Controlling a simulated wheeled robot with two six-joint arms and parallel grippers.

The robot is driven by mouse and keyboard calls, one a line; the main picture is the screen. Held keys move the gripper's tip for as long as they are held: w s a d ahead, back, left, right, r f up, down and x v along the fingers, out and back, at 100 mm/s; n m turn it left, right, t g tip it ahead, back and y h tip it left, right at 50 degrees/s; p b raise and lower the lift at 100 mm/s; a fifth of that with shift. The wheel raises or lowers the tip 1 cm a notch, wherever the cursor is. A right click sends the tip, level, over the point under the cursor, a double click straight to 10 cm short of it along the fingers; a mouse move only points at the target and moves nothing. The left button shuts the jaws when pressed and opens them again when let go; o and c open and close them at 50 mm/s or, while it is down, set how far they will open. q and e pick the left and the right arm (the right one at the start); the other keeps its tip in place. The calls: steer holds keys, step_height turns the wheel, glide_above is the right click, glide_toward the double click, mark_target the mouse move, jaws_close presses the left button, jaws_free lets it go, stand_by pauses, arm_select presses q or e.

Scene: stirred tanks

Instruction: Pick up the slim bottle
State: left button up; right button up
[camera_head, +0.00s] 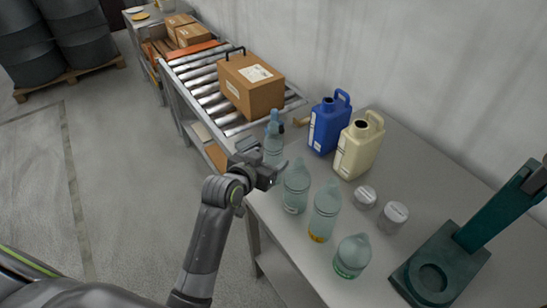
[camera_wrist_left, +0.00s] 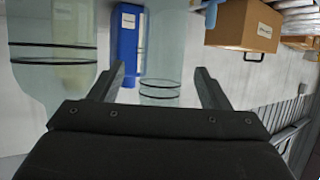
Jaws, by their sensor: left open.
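The slim bottle (camera_head: 273,146) is a pale clear bottle standing upright near the table's left edge, at the back end of the row of bottles. My left gripper (camera_head: 268,172) is open and level with its lower part, on the near side. In the left wrist view a narrow clear bottle with dark rings (camera_wrist_left: 162,60) shows between the two open fingers (camera_wrist_left: 160,85). I cannot tell how deep it sits between them. A wider clear bottle (camera_wrist_left: 50,75) stands outside the fingers at the left of that view. My right gripper is not in view.
Clear bottles (camera_head: 296,187), (camera_head: 325,212) and (camera_head: 352,256) stand close along the table edge. Blue (camera_head: 324,128) and cream (camera_head: 357,152) jugs stand behind. Two lidded jars (camera_head: 394,216), a green stand (camera_head: 440,262) and a roller conveyor with a carton (camera_head: 252,88) are nearby.

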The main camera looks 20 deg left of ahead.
mark_target(269, 157)
arm_select(q)
steer(key=shift+p+x, duration=0.7)
steer(key=shift+x, duration=1.45)
steer(key=shift+w+f, duration=0.3)
steer(key=shift+w, duration=0.4)
steer(key=c, duration=1.1)
